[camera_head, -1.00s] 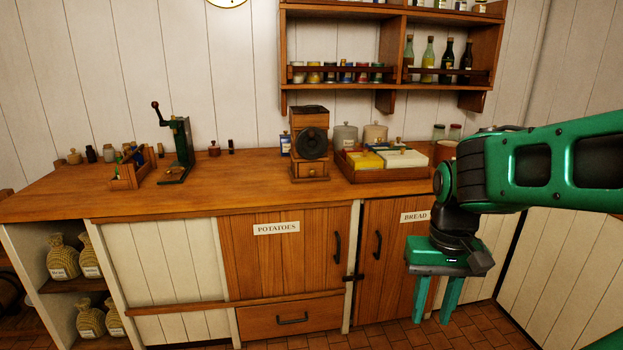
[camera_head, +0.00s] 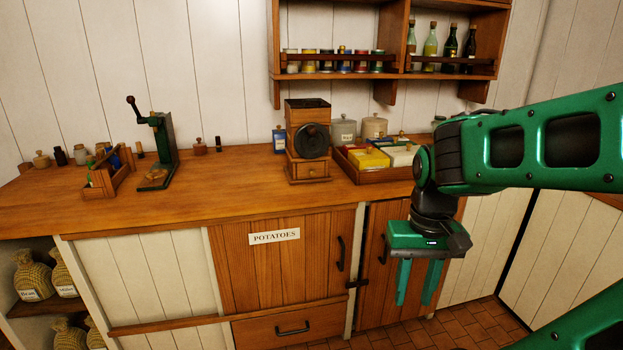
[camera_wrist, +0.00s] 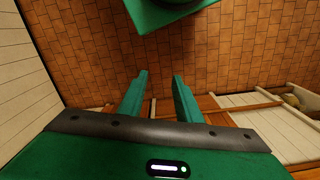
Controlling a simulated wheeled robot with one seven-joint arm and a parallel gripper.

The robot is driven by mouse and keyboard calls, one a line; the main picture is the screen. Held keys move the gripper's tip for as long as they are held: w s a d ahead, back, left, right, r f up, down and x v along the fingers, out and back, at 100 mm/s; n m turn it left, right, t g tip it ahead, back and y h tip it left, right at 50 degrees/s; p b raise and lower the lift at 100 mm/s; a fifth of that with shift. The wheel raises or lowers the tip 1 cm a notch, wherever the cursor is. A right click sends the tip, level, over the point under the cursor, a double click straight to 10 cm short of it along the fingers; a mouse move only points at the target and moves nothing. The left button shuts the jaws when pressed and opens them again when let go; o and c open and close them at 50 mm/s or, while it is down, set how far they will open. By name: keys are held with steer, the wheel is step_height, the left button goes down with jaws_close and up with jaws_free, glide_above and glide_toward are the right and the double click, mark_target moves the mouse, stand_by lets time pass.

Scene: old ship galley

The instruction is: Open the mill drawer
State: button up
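The wooden mill (camera_head: 307,142) stands on the counter in the head view, with a dark round wheel on its front. Its small drawer (camera_head: 311,170) sits in the base below the wheel, with a small knob, and looks shut. My gripper (camera_head: 414,303) hangs pointing down in front of the lower cupboard, right of the mill and below the counter top. Its two green fingers are apart with nothing between them. In the wrist view the open fingers (camera_wrist: 158,85) show over the tiled floor; the mill is not in that view.
The wooden counter (camera_head: 230,190) has free room in front of the mill. A tray (camera_head: 372,176) with yellow and white boxes stands right beside the mill. A green hand-cranked device (camera_head: 160,150) stands at left. A bottle shelf (camera_head: 390,80) hangs above.

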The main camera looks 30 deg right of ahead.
steer(key=shift+o, duration=0.9)
steer(key=shift+s+r, duration=0.15)
steer(key=shift+s, duration=0.05)
steer(key=t+h, duration=0.5)
steer(key=t, duration=1.3)
glide_toward(313, 174)
steer(key=x, duration=0.8)
